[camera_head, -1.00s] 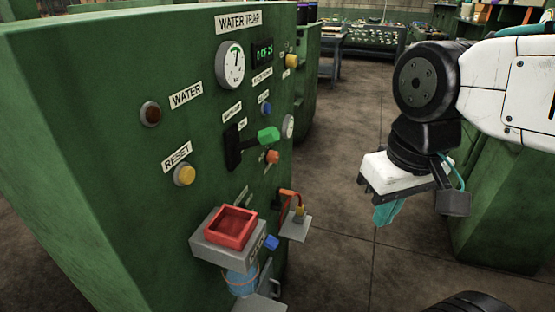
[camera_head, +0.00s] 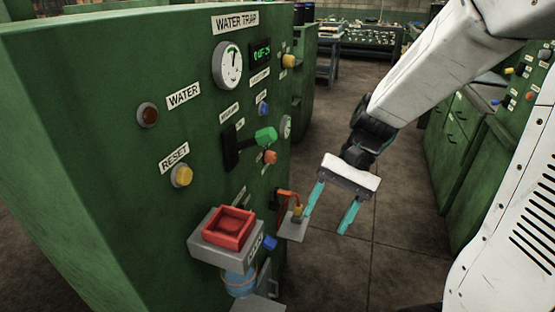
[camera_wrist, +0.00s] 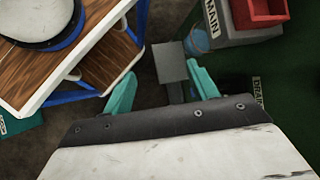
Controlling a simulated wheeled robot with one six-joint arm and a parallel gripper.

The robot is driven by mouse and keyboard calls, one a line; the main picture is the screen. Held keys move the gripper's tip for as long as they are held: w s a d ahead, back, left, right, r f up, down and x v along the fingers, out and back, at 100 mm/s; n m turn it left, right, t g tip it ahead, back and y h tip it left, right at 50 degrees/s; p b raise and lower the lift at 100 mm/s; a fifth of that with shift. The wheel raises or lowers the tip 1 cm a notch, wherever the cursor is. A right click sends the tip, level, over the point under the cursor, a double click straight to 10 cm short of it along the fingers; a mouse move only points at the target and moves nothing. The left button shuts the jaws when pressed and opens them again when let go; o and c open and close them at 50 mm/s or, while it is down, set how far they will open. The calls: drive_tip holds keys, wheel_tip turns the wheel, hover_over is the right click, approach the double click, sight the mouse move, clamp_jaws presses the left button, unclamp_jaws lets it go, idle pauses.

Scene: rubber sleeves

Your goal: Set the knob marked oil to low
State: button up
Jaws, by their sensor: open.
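The green panel (camera_head: 215,125) headed WATER TRAP stands left of centre in the head view. I cannot make out a label reading oil. My gripper (camera_head: 329,217) is open and empty, with teal fingers pointing down, in front of and right of the panel's right edge. In the wrist view my gripper (camera_wrist: 160,82) shows nothing between its fingers.
A red tray (camera_head: 229,226) on a grey box juts from the panel, with a blue bucket (camera_head: 239,283) below. In the wrist view a wooden shelved cart (camera_wrist: 60,65) stands left. Green cabinets (camera_head: 460,140) stand right; floor between is clear.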

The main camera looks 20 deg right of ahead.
drive_tip(key=w+f+m+t+y, duration=0.2)
drive_tip(key=w+f+m+y, duration=0.3)
drive_tip(key=w, duration=0.4)
drive_tip(key=m+t+y, duration=0.2)
drive_tip(key=m+t, duration=1.1)
drive_tip(key=m, duration=0.1)
approach(275, 158)
drive_tip(key=w, duration=0.2)
drive_tip(key=x, duration=0.5)
drive_tip(key=s+x, duration=0.1)
drive_tip(key=x, duration=0.2)
drive_tip(key=shift+a+f, duration=0.15)
drive_tip(key=shift+a, duration=0.25)
drive_tip(key=c, duration=1)
